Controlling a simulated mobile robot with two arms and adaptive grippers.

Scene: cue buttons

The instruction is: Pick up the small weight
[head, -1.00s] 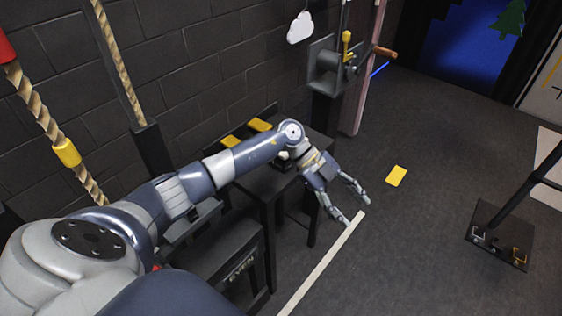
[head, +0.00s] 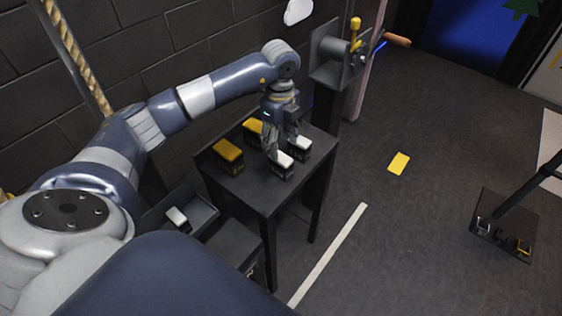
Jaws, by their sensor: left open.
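Several dark blocks with coloured tops, which look like the weights, stand on a small black table (head: 262,198). Two have white tops and look smaller: a near one (head: 282,168) and a far one (head: 303,149). Two have yellow tops and look larger: a near one (head: 228,156) and a far one (head: 252,129). My left gripper (head: 281,152) is open and points down just above and behind the near white-topped block. Its fingers partly hide the space between the blocks, and I cannot tell whether they touch one. My right gripper is not in view.
A brick wall (head: 130,50) runs behind the table. A dark base with a pole (head: 502,226) stands at the right. The floor around a yellow mark (head: 399,163) is clear.

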